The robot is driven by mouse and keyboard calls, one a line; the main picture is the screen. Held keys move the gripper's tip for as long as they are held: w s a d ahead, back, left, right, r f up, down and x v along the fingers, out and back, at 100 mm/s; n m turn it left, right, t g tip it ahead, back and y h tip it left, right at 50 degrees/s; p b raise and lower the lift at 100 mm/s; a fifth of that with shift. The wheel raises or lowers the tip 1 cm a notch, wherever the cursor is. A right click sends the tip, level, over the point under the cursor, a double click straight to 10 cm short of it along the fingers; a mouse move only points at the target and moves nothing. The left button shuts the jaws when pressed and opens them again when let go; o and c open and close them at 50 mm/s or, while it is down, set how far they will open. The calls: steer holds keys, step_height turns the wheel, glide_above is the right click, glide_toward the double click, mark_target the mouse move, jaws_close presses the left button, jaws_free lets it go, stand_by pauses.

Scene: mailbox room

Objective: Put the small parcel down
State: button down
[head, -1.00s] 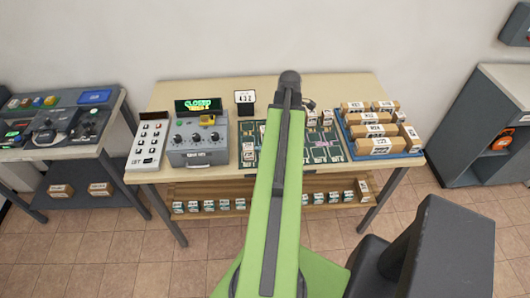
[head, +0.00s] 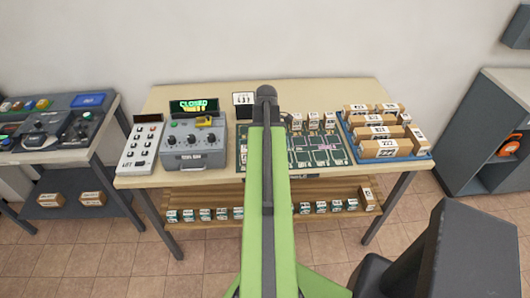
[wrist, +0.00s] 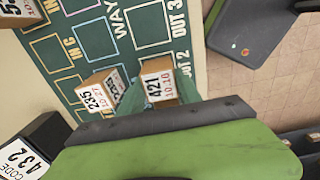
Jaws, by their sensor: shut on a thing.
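My gripper (wrist: 158,88) is shut on a small brown parcel (wrist: 155,78) with a white label reading 421, between its teal fingers in the wrist view. The parcel is over or on the green sorting board (wrist: 94,42), near the OUT 2 marking; I cannot tell if it touches the board. Another small parcel (wrist: 97,95), labelled 235, stands close beside the left finger. In the head view, the green board (head: 325,157) lies on the table, and my arm hides the gripper and held parcel.
A blue tray (head: 428,156) of larger parcels is on the right of the table (head: 200,92). A grey control box (head: 192,148), a white keypad (head: 142,147) and a number sign (head: 244,99) stand left. Small parcels line the shelf (head: 222,194) below.

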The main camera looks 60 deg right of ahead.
steer(key=shift+f, duration=0.15)
steer(key=c, duration=0.8)
jaws_free()
steer(key=shift+c, duration=0.2)
step_height(320, 180, up, 12)
steer(key=p, duration=1.2)
steer(key=shift+r, duration=0.2)
steer(key=shift+w+a, duration=0.1)
